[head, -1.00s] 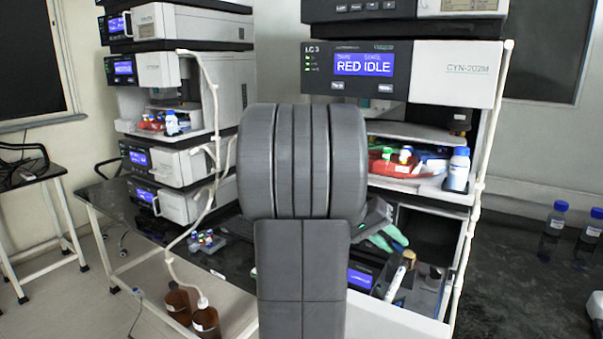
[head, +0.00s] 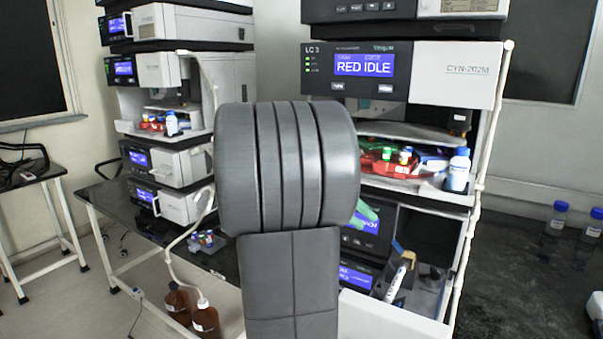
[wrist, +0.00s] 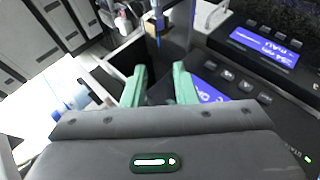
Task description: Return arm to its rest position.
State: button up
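My grey arm stands upright in the middle of the head view and hides much of what is behind it. My gripper (wrist: 159,86) shows in the wrist view as two green fingers, apart, with nothing held between them. In the head view, only a bit of a green finger (head: 367,212) shows past the right side of my arm, in front of the right-hand instrument stack (head: 430,75). In the wrist view, a dark control panel with a blue screen (wrist: 262,45) lies close to the right of the fingers.
The right stack's screen reads RED IDLE; its open shelf holds a red tray (head: 385,168) and a blue-capped bottle (head: 458,170). Another stack (head: 190,75) stands left. Brown bottles (head: 205,318) are low at left. Clear bottles (head: 553,225) stand on the dark bench at right.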

aim_at(395, 245)
jog(key=x, duration=0.9)
jog(key=shift+d+p, duration=0.3)
jog(key=shift+d, duration=0.15)
jog(key=shift+s+d+r+t+y+p, duration=0.2)
jog(key=shift+r+t+y+p, duration=0.2)
jog(key=shift+y+p, duration=0.4)
jog(key=shift+s+d+f+m+t+y+p, duration=0.15)
jog(key=shift+m+t+y+p, duration=0.2)
jog(key=shift+p, duration=0.2)
